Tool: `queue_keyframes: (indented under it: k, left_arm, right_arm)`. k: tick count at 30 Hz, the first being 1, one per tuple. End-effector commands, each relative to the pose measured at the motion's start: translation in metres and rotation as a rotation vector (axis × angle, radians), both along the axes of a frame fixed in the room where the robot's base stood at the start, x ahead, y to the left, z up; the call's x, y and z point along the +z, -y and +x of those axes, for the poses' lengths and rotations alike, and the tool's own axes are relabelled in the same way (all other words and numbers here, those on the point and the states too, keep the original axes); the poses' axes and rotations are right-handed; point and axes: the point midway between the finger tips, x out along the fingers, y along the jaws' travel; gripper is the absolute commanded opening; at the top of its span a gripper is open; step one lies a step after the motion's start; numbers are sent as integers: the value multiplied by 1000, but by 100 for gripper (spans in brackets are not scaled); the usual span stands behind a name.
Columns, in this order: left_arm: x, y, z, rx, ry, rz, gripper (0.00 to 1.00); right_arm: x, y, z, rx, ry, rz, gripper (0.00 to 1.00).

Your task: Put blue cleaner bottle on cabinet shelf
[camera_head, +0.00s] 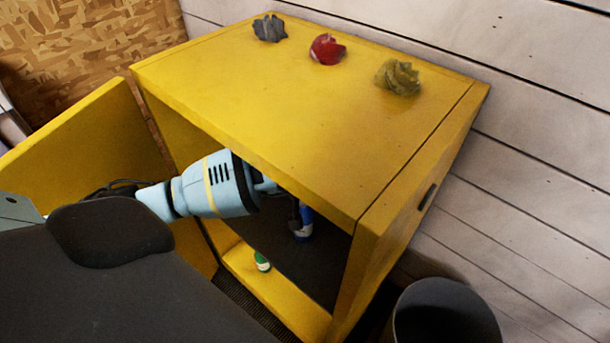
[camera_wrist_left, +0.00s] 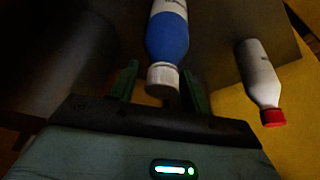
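The blue cleaner bottle (camera_wrist_left: 167,38) has a white cap and a pale label. In the left wrist view its cap points towards my left gripper (camera_wrist_left: 161,82). The gripper's two fingers are apart on either side of the cap, with gaps visible, so it looks open. In the head view a blue bottle (camera_head: 304,222) shows inside the yellow cabinet (camera_head: 250,90), partly hidden under its top. My left arm reaches in through the open front; its fingers are mostly hidden there. The dark cabinet shelf (camera_head: 275,238) lies below the bottle. My right gripper is not in view.
A white bottle with a red cap (camera_wrist_left: 261,85) is right of the blue one. A green and white bottle (camera_head: 262,261) is lower in the cabinet. The yellow door (camera_head: 85,135) stands open at left. Crumpled rags (camera_head: 327,50) lie on top. A dark bin (camera_head: 445,315) is at lower right.

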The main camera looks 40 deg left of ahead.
Motion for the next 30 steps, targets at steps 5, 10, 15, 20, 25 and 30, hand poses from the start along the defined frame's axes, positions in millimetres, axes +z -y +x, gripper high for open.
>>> queue_keyframes:
  k: [5,10,15,20,25,30]
  left_arm:
    - [1,0,0,0,0,0,47]
    - [16,1,-3,-2,5,2,47]
    - [14,12,-34,-5,-2,2,47]
    - [14,23,-66,-4,-1,1,47]
    - [14,33,-95,-3,0,0,47]
    - [14,39,-112,-1,0,0,47]
  right_arm:
    - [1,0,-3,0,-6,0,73]
    - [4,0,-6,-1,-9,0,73]
    - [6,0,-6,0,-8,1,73]
    - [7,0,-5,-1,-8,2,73]
    - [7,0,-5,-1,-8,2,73]
    - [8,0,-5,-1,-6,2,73]
